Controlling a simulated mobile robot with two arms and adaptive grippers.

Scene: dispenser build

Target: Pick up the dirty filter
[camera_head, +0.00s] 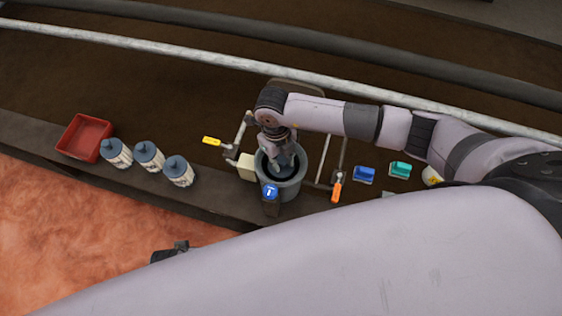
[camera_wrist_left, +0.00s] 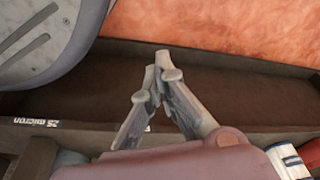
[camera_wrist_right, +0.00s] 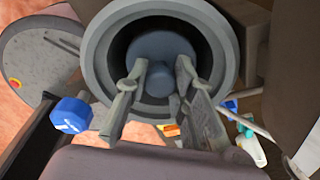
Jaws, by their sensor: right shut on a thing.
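The dirty filter (camera_wrist_right: 160,48) shows in the right wrist view as a blue-grey cap with a knob, inside a round grey housing (camera_wrist_right: 222,40). Its body is hidden in the housing. My right gripper (camera_wrist_right: 157,80) reaches into the housing from above and is shut on the filter's knob, one finger on each side. In the head view the housing (camera_head: 291,189) stands at the middle, with my right gripper (camera_head: 283,163) in its mouth. My left gripper (camera_wrist_left: 162,72) is shut and empty, its fingertips together, away from the housing.
Three white filters with blue-grey caps (camera_head: 149,156) stand left of the housing, beside a red bin (camera_head: 84,138). A blue knob (camera_head: 271,192) is on the housing's front. A yellow handle (camera_head: 212,141) and an orange handle (camera_head: 336,190) flank it. Blue (camera_head: 364,175) and teal (camera_head: 400,170) items lie right.

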